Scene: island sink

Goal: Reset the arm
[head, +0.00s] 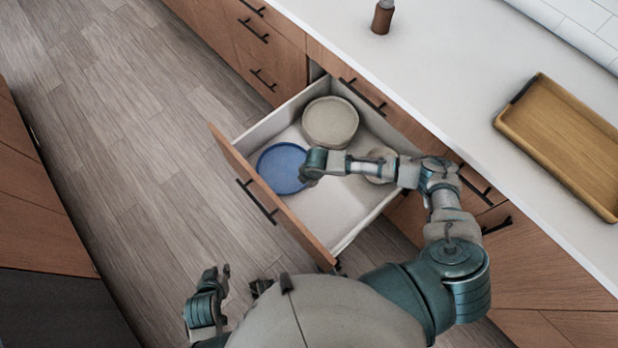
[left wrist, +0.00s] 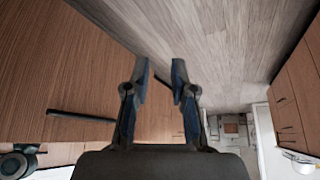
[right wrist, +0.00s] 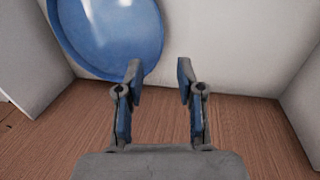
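My right arm reaches over an open drawer (head: 345,222) in the head view. My right gripper (right wrist: 158,75) is open in the right wrist view, with a gap and nothing between its fingers. A blue plate (right wrist: 112,35) lies beyond the fingertips. The plate also shows in the head view (head: 277,168), partly behind my right wrist. My left gripper (head: 216,272) is low in the head view, over the floor and apart from the drawer. In the left wrist view it (left wrist: 160,75) is open and empty.
The drawer also holds a round beige dish (head: 330,121) and another light dish (head: 379,164), partly hidden by my right arm. A wooden tray (head: 570,145) and a brown bottle (head: 382,18) stand on the white counter (head: 450,70). Wood floor (head: 130,150) is clear on the left.

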